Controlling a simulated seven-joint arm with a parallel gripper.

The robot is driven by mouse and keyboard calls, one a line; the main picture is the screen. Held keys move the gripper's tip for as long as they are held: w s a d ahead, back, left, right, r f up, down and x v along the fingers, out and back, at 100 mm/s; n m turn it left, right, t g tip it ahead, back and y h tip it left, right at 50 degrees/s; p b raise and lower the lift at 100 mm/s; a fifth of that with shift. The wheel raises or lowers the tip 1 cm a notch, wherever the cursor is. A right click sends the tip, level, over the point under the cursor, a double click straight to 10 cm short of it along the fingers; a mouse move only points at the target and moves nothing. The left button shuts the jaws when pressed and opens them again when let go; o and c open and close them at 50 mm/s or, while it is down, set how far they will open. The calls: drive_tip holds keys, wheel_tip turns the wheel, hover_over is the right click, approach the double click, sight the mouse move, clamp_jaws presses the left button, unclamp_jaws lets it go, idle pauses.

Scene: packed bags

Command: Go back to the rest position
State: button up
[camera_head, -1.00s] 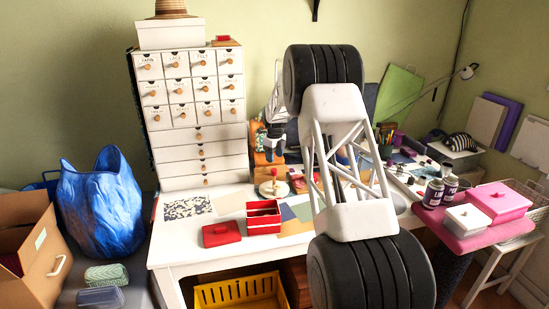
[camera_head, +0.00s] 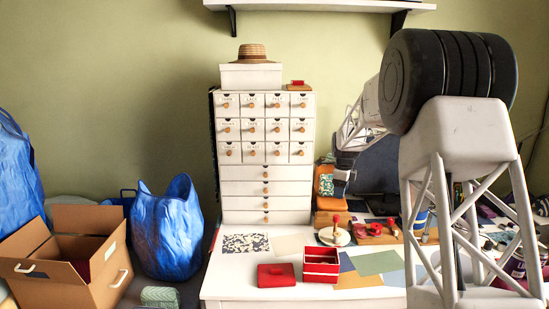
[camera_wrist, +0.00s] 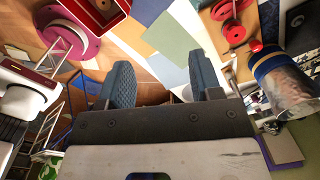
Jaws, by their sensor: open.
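My gripper (camera_wrist: 163,88) shows in the wrist view as two blue ribbed fingers, spread apart with nothing between them. Coloured sheets (camera_wrist: 172,40) and wooden floor or tabletop show beyond the fingers. In the head view my arm rises at the right, its large black joint high up, and reaches back over the desk. The gripper's own fingers cannot be made out clearly there. The white desk (camera_head: 225,282) lies below, with a red open box (camera_head: 321,268) and a red lidded box (camera_head: 276,275) on it.
A blue bag (camera_head: 167,235) and an open cardboard box (camera_head: 95,285) are at the left. A wall shelf (camera_head: 320,6) is above. A metallic cylinder (camera_wrist: 285,90) is right of the fingers.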

drive_tip(key=s+a+r+n, duration=0.2)
drive_tip(key=s+r+n, duration=0.25)
drive_tip(key=s, duration=0.55)
drive_tip(key=s+a+r+n+t, duration=0.1)
drive_tip(key=s+r+n, duration=0.3)
drive_tip(key=s, duration=0.7)
drive_tip(key=s+a+r+n, duration=0.25)
drive_tip(key=s+r, duration=0.25)
drive_tip(key=s, duration=0.5)
drive_tip(key=s+f+n, duration=0.1)
drive_tip(key=s+n, duration=0.3)
drive_tip(key=s, duration=0.6)
drive_tip(key=s+a+f+n, duration=0.1)
drive_tip(key=s+n, duration=0.3)
drive_tip(key=s, duration=0.7)
drive_tip(key=s+f+n+t, duration=0.1)
drive_tip(key=s+f+n, duration=0.2)
drive_tip(key=s, duration=0.7)
drive_tip(key=shift+s+a+f+n, duration=0.15)
drive_tip(key=shift+s+f+n, duration=0.15)
drive_tip(key=shift+n, duration=0.2)
